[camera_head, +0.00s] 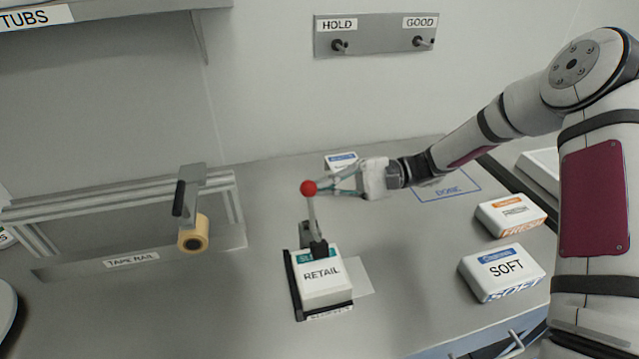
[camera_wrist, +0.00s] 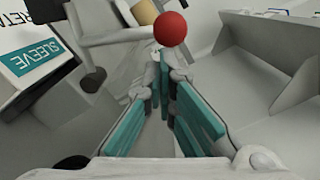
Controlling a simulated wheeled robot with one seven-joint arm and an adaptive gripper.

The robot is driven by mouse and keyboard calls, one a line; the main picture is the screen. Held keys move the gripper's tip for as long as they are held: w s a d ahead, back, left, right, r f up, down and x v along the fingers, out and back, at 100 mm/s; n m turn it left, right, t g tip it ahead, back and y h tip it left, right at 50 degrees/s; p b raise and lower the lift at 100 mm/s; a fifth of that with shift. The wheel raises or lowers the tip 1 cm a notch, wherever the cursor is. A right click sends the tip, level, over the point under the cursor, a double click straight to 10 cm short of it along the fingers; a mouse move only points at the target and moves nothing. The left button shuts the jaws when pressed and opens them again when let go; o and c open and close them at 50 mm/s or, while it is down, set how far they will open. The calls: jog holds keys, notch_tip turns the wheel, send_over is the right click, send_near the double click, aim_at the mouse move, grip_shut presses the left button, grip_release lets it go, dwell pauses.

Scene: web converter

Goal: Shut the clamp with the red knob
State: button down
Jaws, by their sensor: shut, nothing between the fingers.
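The red knob (camera_head: 308,188) tops an upright grey clamp lever (camera_head: 313,218) in the head view. The lever rises from the clamp at the back of a black-edged holder (camera_head: 297,296) with a white pack marked RETAIL (camera_head: 322,278) in it. My gripper (camera_head: 330,187) is shut and empty, its fingertips at the right side of the knob. In the wrist view the red knob (camera_wrist: 171,28) shows just beyond the teal-padded fingertips of my gripper (camera_wrist: 164,60). I cannot tell whether they touch it.
A tape rail with a tape roll (camera_head: 193,234) stands at the left. Packs marked SOFT (camera_head: 503,272) and FRESH (camera_head: 511,214) lie at the right. A small pack (camera_head: 341,161) sits behind my gripper. The blue DONE outline (camera_head: 447,187) is empty where visible.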

jog(key=shift+s+d+r+n+p, duration=0.2)
jog(key=shift+s+n+p, duration=0.3)
jog(key=shift+s+n, duration=0.25)
jog(key=shift+s+d+r+n+p, duration=0.1)
jog(key=shift+s+d+n+p, duration=0.1)
jog(key=shift+s+n+p, duration=0.5)
jog(key=shift+w+f, duration=0.1)
jog(key=shift+d, duration=0.1)
jog(key=v, duration=1.2)
